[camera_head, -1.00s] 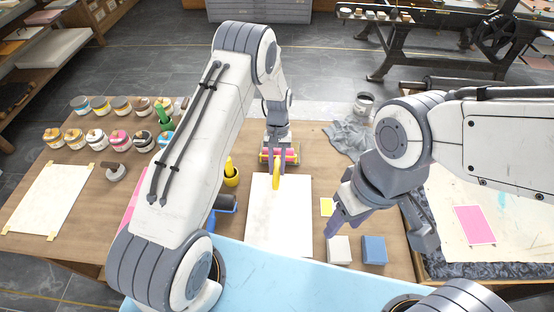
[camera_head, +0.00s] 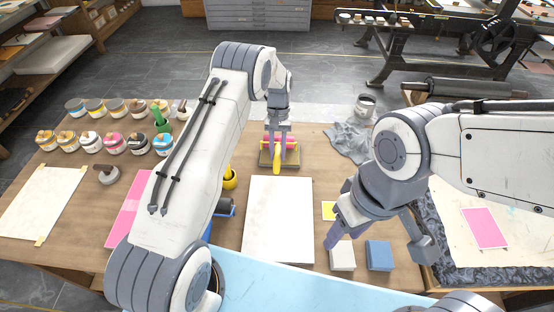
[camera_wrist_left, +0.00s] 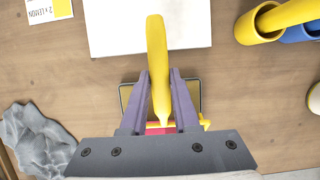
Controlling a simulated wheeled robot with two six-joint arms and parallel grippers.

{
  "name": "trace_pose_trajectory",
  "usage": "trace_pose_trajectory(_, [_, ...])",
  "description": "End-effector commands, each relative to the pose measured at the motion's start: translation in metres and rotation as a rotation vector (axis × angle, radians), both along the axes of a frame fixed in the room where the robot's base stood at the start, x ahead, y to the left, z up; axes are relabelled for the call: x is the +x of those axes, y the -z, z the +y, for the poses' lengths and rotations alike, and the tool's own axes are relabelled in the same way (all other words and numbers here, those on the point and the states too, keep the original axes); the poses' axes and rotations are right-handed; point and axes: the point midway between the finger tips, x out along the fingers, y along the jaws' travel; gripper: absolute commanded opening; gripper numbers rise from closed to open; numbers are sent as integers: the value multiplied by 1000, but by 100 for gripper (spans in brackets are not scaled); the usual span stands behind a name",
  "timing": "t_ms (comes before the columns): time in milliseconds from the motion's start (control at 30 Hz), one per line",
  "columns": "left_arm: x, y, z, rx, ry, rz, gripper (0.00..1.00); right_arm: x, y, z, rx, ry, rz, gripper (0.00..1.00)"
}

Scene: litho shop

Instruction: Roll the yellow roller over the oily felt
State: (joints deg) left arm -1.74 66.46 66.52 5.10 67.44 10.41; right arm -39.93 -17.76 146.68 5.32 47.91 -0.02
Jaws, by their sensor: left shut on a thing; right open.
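My left gripper (camera_head: 278,142) is shut on the yellow handle (camera_head: 277,163) of the roller. In the left wrist view the handle (camera_wrist_left: 157,60) stands between the two purple fingers (camera_wrist_left: 159,90). The roller's pink-red drum (camera_head: 291,144) lies across a small olive pad with a dark rim (camera_head: 264,158), likely the oily felt. Its near part also shows in the left wrist view (camera_wrist_left: 193,94); the gripper body hides the rest. I cannot tell whether the drum presses on it. My right gripper (camera_head: 341,232) is open and empty above the table by a white block.
A white sheet (camera_head: 278,220) lies just in front of the pad. Grey cloth (camera_head: 349,142) lies to the right. White (camera_head: 343,255) and blue (camera_head: 379,254) blocks sit front right. Several ink jars line the left.

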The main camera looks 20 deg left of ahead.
Motion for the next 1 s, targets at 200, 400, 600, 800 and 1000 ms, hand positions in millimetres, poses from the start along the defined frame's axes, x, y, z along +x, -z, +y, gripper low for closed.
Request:
trace_pose_trajectory(200, [-2, -1, 0, 1, -1, 3, 0, 0, -2, 0, 0, 0, 0, 50])
trace_pose_trajectory(400, [-23, -4, -4, 2, 0, 7, 0, 0, -18, 0, 0, 0, 0, 50])
trace_pose_trajectory(600, [-35, -1, -6, 2, 0, 3, 0, 0, -23, 0, 0, 0, 0, 50])
trace_pose_trajectory(800, [-56, -2, -11, 1, -1, 6, 0, 0, -36, 0, 0, 0, 0, 50])
trace_pose_trajectory(1000, [-67, 1, -13, 0, -1, 4, 0, 0, -39, 0, 0, 0, 0, 50])
